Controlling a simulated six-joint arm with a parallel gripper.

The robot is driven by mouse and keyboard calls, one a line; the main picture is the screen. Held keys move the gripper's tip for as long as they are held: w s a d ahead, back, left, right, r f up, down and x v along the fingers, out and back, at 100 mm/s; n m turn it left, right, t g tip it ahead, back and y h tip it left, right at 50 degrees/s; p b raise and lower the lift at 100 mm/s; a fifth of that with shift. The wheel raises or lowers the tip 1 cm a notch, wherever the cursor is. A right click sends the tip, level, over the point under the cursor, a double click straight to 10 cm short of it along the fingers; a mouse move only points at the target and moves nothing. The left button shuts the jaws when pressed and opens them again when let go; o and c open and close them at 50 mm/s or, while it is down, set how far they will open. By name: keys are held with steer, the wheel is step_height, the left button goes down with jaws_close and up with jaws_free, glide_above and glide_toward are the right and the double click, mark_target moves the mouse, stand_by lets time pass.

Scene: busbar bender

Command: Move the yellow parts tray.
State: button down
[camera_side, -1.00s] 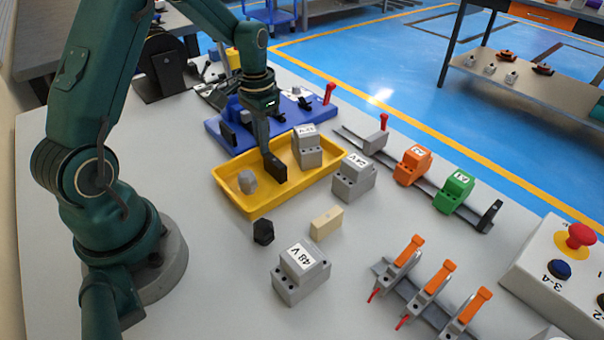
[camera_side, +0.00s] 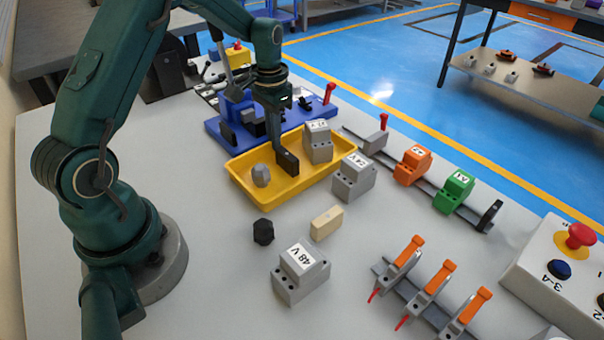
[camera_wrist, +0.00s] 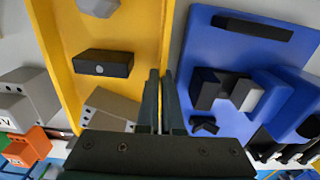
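The yellow parts tray (camera_side: 283,192) lies on the grey table, in front of the blue base. It holds a grey hexagonal piece (camera_side: 261,175), a black block (camera_side: 288,162) and a grey labelled terminal block (camera_side: 319,143). My gripper (camera_side: 277,146) points down at the tray's far wall, beside the blue base. In the wrist view the tray (camera_wrist: 141,35) fills the left middle. There the two fingers of my gripper (camera_wrist: 160,76) are close together with the tray's wall between them. The fingertips' contact is partly hidden in the side view.
The blue bender base (camera_side: 222,138) stands right behind the tray. A grey 24 V block (camera_side: 352,180) sits close to its right end. A black hexagonal piece (camera_side: 263,230), a beige block (camera_side: 326,222) and a 48 V block (camera_side: 300,274) lie in front. Table left of the tray is clear.

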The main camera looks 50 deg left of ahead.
steer(key=c, duration=1)
jaws_free()
steer(key=shift+r, duration=0.1)
step_height(320, 180, up, 4)
steer(key=shift+w, duration=0.1)
steer(key=shift+r, duration=0.5)
steer(key=shift+d, duration=0.1)
